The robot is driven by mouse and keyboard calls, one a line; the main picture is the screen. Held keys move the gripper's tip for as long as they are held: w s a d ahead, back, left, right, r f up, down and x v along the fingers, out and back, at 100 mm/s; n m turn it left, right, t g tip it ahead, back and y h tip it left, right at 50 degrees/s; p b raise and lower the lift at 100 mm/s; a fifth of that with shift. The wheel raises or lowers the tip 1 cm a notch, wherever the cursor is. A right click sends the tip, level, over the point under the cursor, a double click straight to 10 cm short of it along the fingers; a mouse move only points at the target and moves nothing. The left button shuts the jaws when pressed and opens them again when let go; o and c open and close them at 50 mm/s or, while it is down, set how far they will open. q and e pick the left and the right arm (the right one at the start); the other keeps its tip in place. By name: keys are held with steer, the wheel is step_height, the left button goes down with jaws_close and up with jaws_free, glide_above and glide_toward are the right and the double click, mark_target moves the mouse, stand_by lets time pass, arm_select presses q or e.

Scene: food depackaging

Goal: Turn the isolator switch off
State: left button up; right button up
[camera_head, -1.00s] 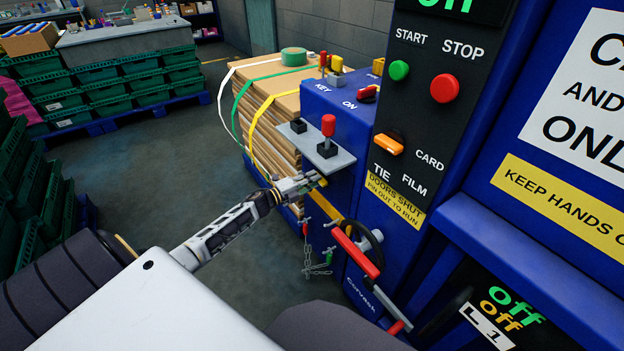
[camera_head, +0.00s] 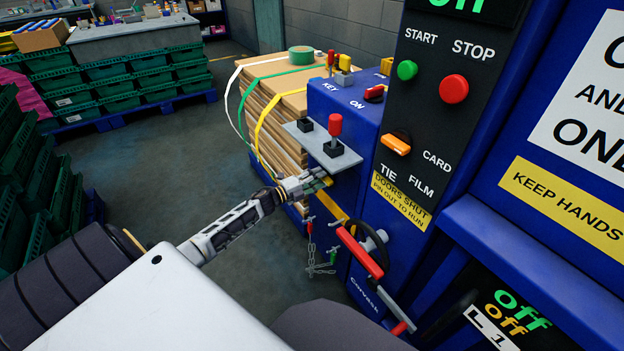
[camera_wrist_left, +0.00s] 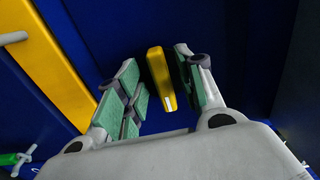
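A short yellow bar handle (camera_wrist_left: 160,75) stands out from the blue machine face in the left wrist view. It looks like the isolator switch, but no label for it is visible. My left gripper (camera_head: 318,184) is at the machine's side, just below a small grey shelf (camera_head: 345,160). In the left wrist view my left gripper (camera_wrist_left: 163,90) is open, with green-padded fingers on either side of the yellow handle. A dark gap shows on the left of the handle; the right finger is close, and contact cannot be told. My right gripper is not in view.
A red-knobbed lever (camera_head: 334,126) stands on the shelf above the gripper. A red-handled crank (camera_head: 362,255) and a hanging chain (camera_head: 311,250) are below right. A yellow strip (camera_wrist_left: 50,60) lies left in the wrist view. Strapped cardboard (camera_head: 275,125) stands behind.

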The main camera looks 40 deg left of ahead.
arm_select(q)
steer(key=shift+s, duration=0.2)
steer(key=v, duration=1.1)
steer(key=shift+s+a, duration=0.15)
steer(key=shift+s, duration=0.15)
stand_by(0.7)
